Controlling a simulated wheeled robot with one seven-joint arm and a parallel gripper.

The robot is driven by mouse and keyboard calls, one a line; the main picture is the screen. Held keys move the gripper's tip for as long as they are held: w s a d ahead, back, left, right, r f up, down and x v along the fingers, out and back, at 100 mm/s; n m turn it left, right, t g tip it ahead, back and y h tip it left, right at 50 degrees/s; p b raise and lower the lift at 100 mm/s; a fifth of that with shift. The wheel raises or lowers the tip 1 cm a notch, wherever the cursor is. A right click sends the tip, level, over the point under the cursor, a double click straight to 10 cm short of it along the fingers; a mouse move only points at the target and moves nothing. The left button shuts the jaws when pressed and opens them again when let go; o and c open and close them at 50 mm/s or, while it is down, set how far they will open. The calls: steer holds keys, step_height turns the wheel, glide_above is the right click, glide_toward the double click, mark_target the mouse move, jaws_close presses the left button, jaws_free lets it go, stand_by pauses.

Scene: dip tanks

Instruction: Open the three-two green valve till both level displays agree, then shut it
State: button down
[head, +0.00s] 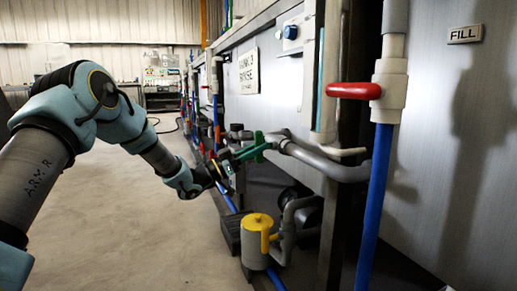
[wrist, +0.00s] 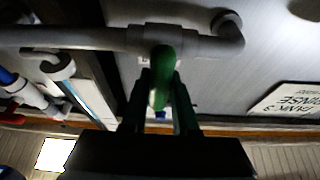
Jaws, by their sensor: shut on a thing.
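The green valve handle (head: 258,145) sits on a grey pipe low between the tanks in the head view. In the wrist view the handle (wrist: 162,62) points towards the camera from the grey pipe (wrist: 90,40). My gripper (head: 238,156) has its two dark fingers on either side of the handle, shut on it; the fingers also show in the wrist view (wrist: 161,88). How far the valve is turned I cannot tell. A pale blue upright strip (head: 319,80) on the tank may be a level display; no reading is legible.
A red-handled valve (head: 354,90) on a white and blue pipe stands at the right by a FILL label (head: 465,34). A yellow-topped pump (head: 257,222) stands below my gripper. A Tank 3 Rinse sign (head: 248,72) hangs behind. The floor (head: 150,230) at left is clear.

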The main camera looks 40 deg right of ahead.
steer(key=c, duration=0.7)
jaws_free()
steer(key=shift+p+v, duration=1.95)
steer(key=shift+v, duration=3.45)
